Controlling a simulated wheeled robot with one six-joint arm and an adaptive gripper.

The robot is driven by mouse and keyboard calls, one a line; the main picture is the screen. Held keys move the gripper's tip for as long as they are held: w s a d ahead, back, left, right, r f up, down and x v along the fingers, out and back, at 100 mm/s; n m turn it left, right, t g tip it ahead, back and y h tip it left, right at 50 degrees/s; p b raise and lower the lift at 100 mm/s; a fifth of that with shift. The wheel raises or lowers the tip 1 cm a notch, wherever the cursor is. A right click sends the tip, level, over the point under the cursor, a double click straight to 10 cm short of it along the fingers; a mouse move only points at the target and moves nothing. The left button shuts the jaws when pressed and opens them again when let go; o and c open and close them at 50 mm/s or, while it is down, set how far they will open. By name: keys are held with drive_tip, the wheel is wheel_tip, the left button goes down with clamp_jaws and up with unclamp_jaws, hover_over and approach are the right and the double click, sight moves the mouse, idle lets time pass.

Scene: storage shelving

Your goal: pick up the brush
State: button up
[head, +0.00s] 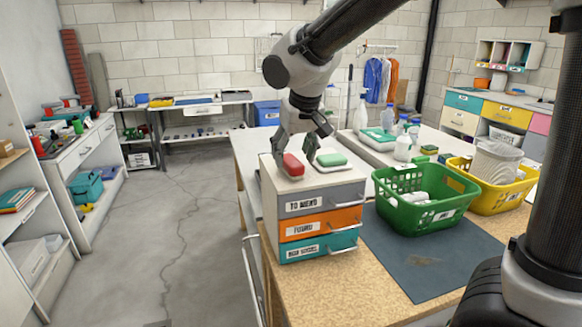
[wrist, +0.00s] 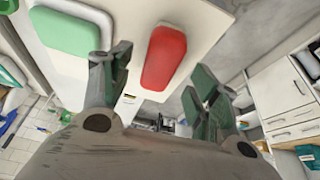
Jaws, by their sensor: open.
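A red, rounded block-like thing (head: 293,165) lies on top of the small drawer unit (head: 318,178); it may be the brush, but no bristles show. It also shows in the wrist view (wrist: 163,55), between my finger lines. A green-topped piece with a white rim (head: 331,159) lies to its right on the same top, and shows at upper left in the wrist view (wrist: 66,33). My gripper (head: 293,150) is open and points down over the red thing, one finger on each side. Whether the fingers touch it cannot be told.
The drawer unit has grey, orange and teal drawers and stands at the workbench (head: 335,300) edge. A green basket (head: 428,222) and a yellow basket (head: 500,203) stand to the right. A dark mat (head: 415,262) lies in front. Open floor is at left.

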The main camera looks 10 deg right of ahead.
drive_tip(key=shift+x, duration=1.4)
drive_tip(key=c, duration=1.1)
drive_tip(key=shift+r, duration=0.1)
